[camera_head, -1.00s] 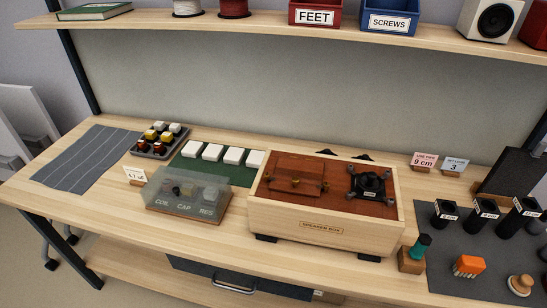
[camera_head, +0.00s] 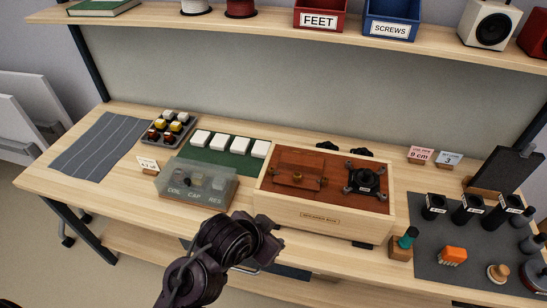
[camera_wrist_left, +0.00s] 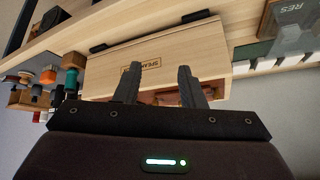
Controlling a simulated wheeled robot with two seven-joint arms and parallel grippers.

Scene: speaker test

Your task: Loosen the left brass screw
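The speaker box (camera_head: 318,219) is a pale wooden case on the bench with a red-brown top face. A small brown panel (camera_head: 305,169) lies on the left of this face, with small brass screws; the left brass screw (camera_head: 278,171) is at its left end. My left arm rises from the bottom in the head view, in front of the box; its fingers cannot be made out there. In the left wrist view, my left gripper (camera_wrist_left: 158,88) has its fingers apart and empty, against the box (camera_wrist_left: 195,50), which appears upside down. The screws cannot be made out there. My right gripper is not in view.
A clear-lidded parts case (camera_head: 197,184) stands left of the box. A green-topped wooden block (camera_head: 401,245) and a dark mat (camera_head: 430,268) with black cylinders are at right. A shelf (camera_head: 300,40) runs above.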

